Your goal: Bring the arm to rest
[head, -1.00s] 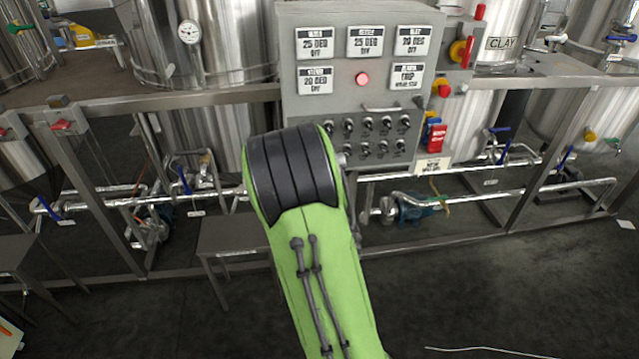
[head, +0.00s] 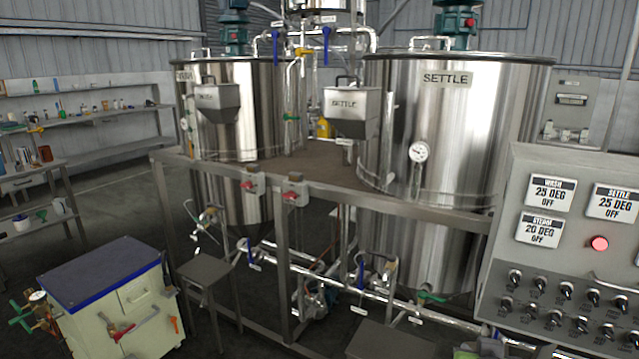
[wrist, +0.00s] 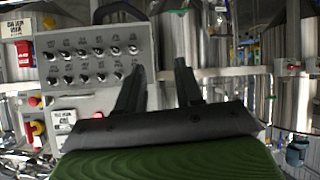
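My gripper (wrist: 160,66) shows in the wrist view. Its two dark fingers stand apart with a clear gap and nothing between them. The grey control panel (wrist: 97,85) with several black knobs shows upside down to the left of and behind the fingers. In the head view the same panel (head: 560,262) is at the right edge, with a lit red lamp and white displays reading OFF. My gripper is not visible in the head view; a small green patch at its bottom edge may be my arm.
The steel SETTLE tank (head: 440,130) and another tank (head: 245,120) stand behind a metal frame (head: 340,190). Pipes and valves run low beneath them. A cream cabinet (head: 120,305) stands at lower left, beside a small stool (head: 205,270). Shelves (head: 90,120) line the far left wall.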

